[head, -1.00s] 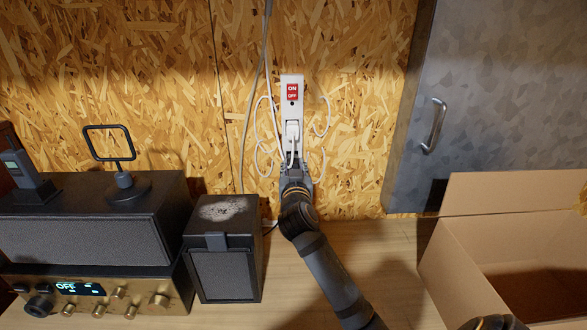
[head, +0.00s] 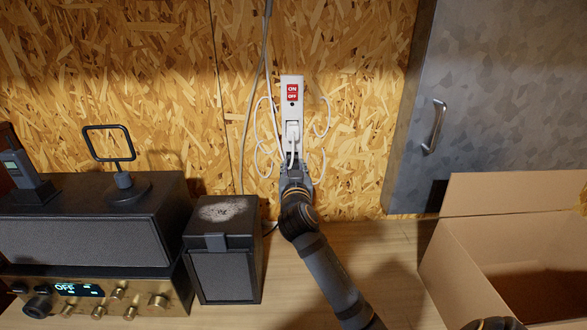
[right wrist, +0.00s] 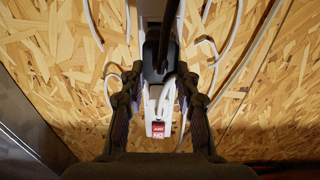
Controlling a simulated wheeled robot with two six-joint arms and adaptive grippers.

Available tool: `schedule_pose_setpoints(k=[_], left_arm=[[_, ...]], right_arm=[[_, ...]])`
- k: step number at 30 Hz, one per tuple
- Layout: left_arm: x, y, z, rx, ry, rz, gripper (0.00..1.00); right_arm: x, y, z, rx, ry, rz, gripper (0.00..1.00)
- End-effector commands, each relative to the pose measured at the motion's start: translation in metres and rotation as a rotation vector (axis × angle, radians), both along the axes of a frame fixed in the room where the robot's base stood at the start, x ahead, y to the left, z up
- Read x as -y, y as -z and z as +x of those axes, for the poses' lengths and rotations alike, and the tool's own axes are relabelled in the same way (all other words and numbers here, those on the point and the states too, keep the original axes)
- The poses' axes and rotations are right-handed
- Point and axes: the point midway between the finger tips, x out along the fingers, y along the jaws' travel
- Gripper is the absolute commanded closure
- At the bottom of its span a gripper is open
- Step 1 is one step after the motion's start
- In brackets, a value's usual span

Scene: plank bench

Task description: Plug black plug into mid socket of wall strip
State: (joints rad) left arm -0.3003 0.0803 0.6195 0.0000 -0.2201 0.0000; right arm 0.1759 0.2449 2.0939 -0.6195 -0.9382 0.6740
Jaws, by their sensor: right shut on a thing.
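The white wall strip (head: 291,84) is fixed upright on the chipboard wall, with a red switch (head: 292,93) at its top. A white plug (head: 292,130) sits in the strip below the switch. My right gripper (head: 295,172) is at the lower part of the strip and hides it there. In the right wrist view, where the strip appears upside down, my right gripper (right wrist: 160,74) is shut on the black plug (right wrist: 154,60), in front of the strip. A dark cable runs from the plug. I cannot tell whether the plug is seated. My left gripper is not in view.
White cables (head: 266,130) hang in loops beside the strip. A black speaker (head: 222,262) and a radio (head: 90,300) stand at left. An open cardboard box (head: 475,262) stands at right, below a grey metal door (head: 490,100). Bare bench lies around my right arm.

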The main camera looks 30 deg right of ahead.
Motion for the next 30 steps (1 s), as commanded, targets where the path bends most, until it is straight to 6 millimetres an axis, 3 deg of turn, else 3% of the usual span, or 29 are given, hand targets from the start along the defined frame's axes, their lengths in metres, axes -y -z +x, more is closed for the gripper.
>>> schedule_pose_setpoints(k=[30], left_arm=[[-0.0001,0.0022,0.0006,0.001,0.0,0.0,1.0]], right_arm=[[0.0043,-0.0006,0.0076,0.001,0.0,-0.002,1.0]])
